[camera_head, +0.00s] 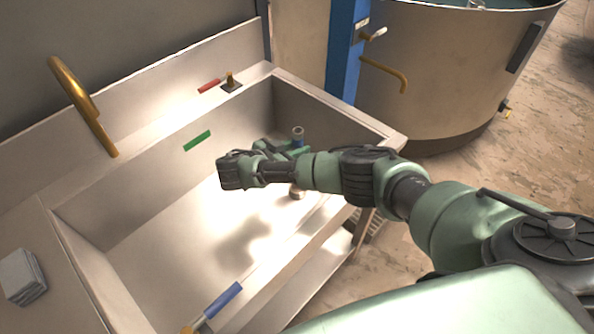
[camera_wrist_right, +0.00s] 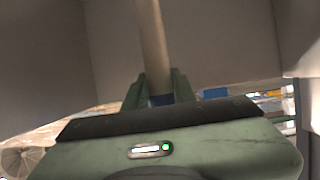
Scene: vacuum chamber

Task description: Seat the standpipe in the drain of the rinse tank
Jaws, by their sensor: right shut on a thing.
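The rinse tank (camera_head: 150,215) is a steel sink basin in the head view. My right gripper (camera_head: 294,150) reaches over its right part and is shut on the standpipe (camera_head: 298,132), a slim pale tube with a blue band at the grip. The tube looks roughly upright; its lower end (camera_head: 297,192) shows below my arm. In the right wrist view the standpipe (camera_wrist_right: 152,45) rises between the fingers of my right gripper (camera_wrist_right: 160,92). I cannot see the drain, nor tell whether the tube's lower end touches the tank floor. My left gripper is not in view.
A brass spout (camera_head: 85,108) stands at the tank's back left. A brass knob (camera_head: 230,80) sits on the back ledge. A grey block (camera_head: 22,277) lies on the left counter. A blue post (camera_head: 343,50) and large round vat (camera_head: 450,70) stand behind right.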

